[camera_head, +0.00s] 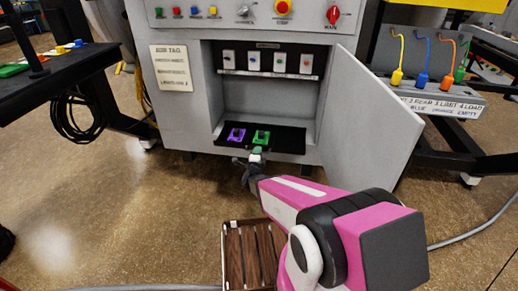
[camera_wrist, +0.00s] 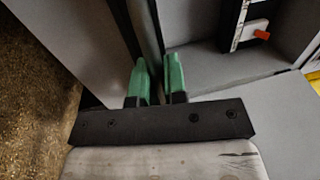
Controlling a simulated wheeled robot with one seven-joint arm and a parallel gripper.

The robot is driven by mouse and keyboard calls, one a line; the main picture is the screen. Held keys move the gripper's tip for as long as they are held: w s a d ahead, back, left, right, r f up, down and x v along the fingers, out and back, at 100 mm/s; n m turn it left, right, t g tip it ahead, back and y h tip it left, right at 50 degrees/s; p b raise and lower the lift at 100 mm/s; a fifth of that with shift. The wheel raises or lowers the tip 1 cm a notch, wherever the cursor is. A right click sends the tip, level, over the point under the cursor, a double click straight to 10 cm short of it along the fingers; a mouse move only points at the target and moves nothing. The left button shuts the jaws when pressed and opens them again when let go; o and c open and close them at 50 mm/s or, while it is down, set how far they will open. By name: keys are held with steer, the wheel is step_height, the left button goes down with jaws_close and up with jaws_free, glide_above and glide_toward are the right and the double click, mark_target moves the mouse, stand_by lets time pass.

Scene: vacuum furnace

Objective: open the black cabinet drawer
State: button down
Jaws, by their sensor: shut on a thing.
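The black drawer (camera_head: 289,138) sits at the bottom of the grey cabinet's opening. A purple piece (camera_head: 236,135) and a green piece (camera_head: 261,137) lie in it. My gripper (camera_head: 256,154) is at the middle of the drawer's front edge, reaching from the front. In the wrist view its two green fingers (camera_wrist: 158,82) stand on either side of a thin upright panel, shut on it. The panel appears to be the drawer front. How far the drawer stands out is hard to tell.
The grey cabinet door (camera_head: 372,115) stands open at the right. A wooden slatted crate (camera_head: 252,255) is on the floor below my arm. A dark table (camera_head: 60,80) is at left, and a rack with coloured plugs (camera_head: 430,97) at right. Floor at left front is clear.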

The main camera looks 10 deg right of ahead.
steer(key=shift+s+a, duration=0.1)
steer(key=shift+s, duration=0.1)
steer(key=c, duration=1.2)
jaws_free()
